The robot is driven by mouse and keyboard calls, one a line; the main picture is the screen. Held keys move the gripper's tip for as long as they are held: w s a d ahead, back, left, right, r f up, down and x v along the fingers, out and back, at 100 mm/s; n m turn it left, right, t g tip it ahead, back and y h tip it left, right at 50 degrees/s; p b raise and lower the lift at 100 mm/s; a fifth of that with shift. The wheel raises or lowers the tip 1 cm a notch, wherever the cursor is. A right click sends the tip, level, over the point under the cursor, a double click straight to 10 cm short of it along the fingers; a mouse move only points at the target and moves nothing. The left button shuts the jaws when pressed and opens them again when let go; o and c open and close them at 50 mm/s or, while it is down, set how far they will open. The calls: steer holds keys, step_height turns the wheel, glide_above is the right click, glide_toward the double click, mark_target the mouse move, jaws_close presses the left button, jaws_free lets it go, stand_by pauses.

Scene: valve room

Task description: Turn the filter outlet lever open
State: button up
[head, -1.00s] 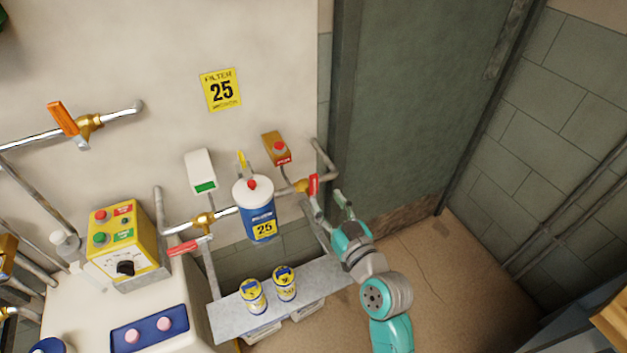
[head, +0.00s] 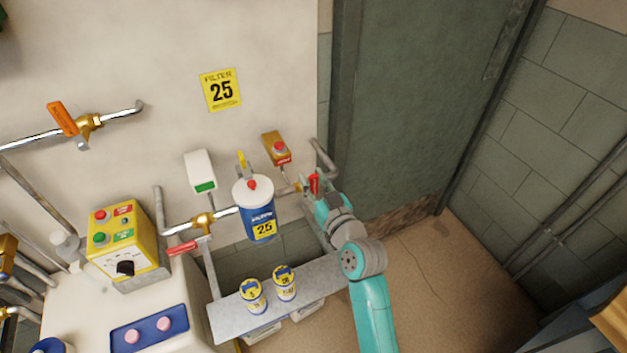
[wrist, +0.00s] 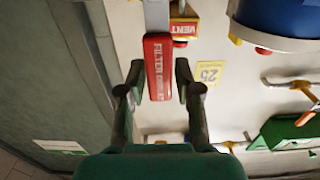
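The filter outlet lever (head: 314,184) is a red handle on the pipe to the right of the blue and white filter housing (head: 258,215). In the wrist view the red lever (wrist: 158,62) carries white lettering that begins with "FILTER", and it lies lengthwise between my fingers. My gripper (wrist: 159,80) is open, with one finger on each side of the lever and a small gap visible on both sides. In the head view my gripper (head: 316,190) is at the lever and partly hides the valve behind it.
An orange vent box (head: 277,148) with a red button is just above left of the lever. Another red lever (head: 183,247) is on the filter's left side. A metal shelf (head: 235,318) with two cans is below. The green door (head: 415,100) is at right.

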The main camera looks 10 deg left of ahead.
jaws_close()
steer(key=shift+d, duration=0.1)
steer(key=shift+w+d+f+m, duration=0.7)
steer(key=shift+d+f+m, duration=0.45)
steer(key=shift+m, duration=1.85)
steer(key=shift+w+d+f+m, duration=0.75)
steer(key=shift+f+m, duration=0.6)
steer(key=shift+m, duration=1.65)
steer(key=shift+w+d+f+m, duration=0.65)
steer(key=shift+d+f+m, duration=0.5)
steer(key=shift+m, duration=1.85)
steer(key=shift+a+f, duration=0.1)
steer(key=shift+f, duration=0.05)
steer(key=shift+o, duration=2)
jaws_free()
steer(key=shift+o, duration=0.7)
